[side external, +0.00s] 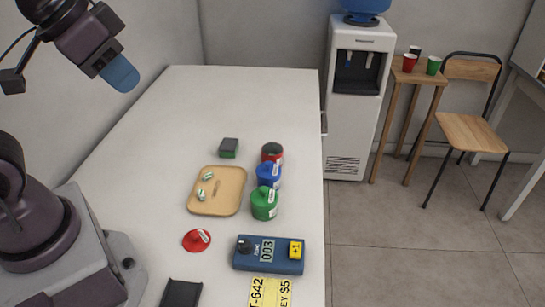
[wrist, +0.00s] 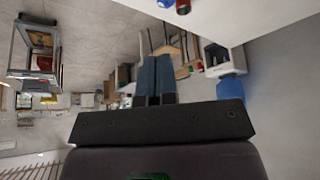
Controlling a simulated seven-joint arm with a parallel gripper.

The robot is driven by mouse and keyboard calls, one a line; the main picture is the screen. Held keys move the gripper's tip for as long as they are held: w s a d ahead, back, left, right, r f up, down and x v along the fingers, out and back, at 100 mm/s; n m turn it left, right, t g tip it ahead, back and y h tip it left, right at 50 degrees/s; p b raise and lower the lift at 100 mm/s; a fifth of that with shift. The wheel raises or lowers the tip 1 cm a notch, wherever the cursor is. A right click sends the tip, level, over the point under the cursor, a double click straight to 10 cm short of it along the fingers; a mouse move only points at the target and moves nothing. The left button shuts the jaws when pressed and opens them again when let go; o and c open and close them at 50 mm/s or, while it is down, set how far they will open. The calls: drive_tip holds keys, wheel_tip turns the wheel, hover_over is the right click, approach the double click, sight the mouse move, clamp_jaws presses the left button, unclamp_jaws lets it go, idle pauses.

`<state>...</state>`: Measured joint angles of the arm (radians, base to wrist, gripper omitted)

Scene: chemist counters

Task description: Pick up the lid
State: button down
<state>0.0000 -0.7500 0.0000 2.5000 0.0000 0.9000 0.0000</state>
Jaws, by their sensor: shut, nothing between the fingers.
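A red lid (side external: 197,240) with a small white label on its knob lies on the white counter, near the front left, left of a blue device. A red can (side external: 272,152), whose top looks open, stands behind a blue jar (side external: 268,174) and a green jar (side external: 264,203), both of which appear lidded. My gripper (side external: 122,77) is raised at the upper left, well above and away from the lid. Its blue fingers are together and empty, and they also show in the wrist view (wrist: 154,78). The lid is not visible in the wrist view.
A tan tray (side external: 229,205) with small labelled items lies in mid-counter. A dark green block (side external: 229,148) sits behind it. The blue device (side external: 260,262) reads 003. A black object (side external: 182,293) and a yellow sign (side external: 268,290) are at the front. The far counter is clear.

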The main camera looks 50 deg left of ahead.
drive_tip(key=shift+c, duration=2.2)
unclamp_jaws()
drive_tip(key=d+f+m+g+h, duration=0.2)
drive_tip(key=d+f+g, duration=0.2)
drive_tip(key=d+f, duration=0.3)
drive_tip(key=n+g+y, duration=0.2)
drive_tip(key=n+y, duration=0.1)
drive_tip(key=n, duration=1.7)
approach(197, 234)
drive_tip(key=shift+s+a+f, duration=0.1)
drive_tip(key=shift+f, duration=2.3)
